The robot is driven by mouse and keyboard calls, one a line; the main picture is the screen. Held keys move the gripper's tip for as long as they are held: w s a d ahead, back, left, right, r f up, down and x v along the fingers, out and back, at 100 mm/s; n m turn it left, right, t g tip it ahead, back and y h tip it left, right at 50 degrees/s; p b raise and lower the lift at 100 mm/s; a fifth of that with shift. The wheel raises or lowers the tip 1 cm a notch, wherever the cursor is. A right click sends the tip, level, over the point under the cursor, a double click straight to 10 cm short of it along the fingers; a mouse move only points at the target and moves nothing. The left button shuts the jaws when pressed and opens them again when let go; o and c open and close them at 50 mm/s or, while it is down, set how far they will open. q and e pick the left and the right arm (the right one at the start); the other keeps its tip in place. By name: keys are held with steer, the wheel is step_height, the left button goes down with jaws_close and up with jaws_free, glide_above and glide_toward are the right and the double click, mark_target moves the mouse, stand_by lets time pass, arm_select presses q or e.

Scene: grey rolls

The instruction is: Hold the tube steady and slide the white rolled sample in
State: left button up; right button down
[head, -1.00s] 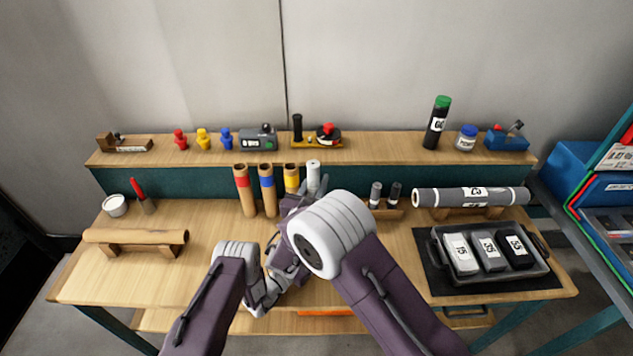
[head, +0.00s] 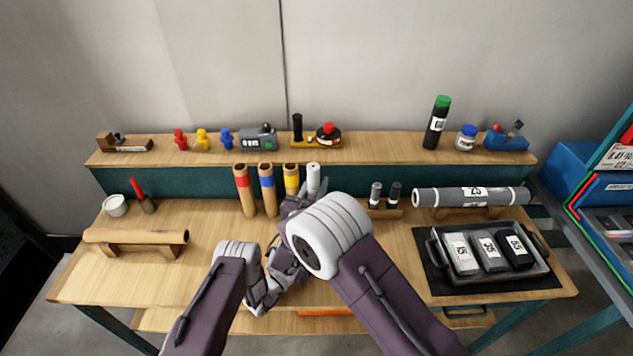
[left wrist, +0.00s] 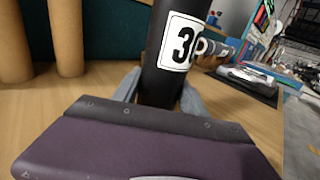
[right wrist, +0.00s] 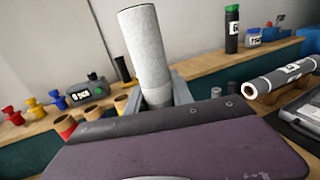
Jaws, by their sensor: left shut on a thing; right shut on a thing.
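The white rolled sample (head: 313,176) stands upright beside the yellow-banded tube in the head view. In the right wrist view the sample (right wrist: 147,45) rises between the fingers of my right gripper (right wrist: 152,94), which is shut on it. Its lower end is hidden. A black tube (left wrist: 160,72) with a white label starting with 3 is upright in the left wrist view. My left gripper (left wrist: 158,95) is shut on it. The tube's top is out of that view, and my arms hide it in the head view. I cannot tell whether the sample's end is inside the tube.
Cardboard tubes with red (head: 244,192), blue (head: 267,192) and yellow (head: 291,180) bands stand close left. A brown roll (head: 137,237) lies on a stand at left. Right are a grey roll (head: 450,197) and a tray (head: 440,262) of labelled bottles. The table's left front is clear.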

steer(key=shift+f, duration=1.9)
steer(key=shift+f, duration=0.3)
steer(key=shift+f, duration=2.85)
steer(key=c, duration=1)
jaws_free()
steer(key=shift+c, duration=0.2)
steer(key=v, duration=1.2)
arm_select(q)
steer(key=o, duration=1.5)
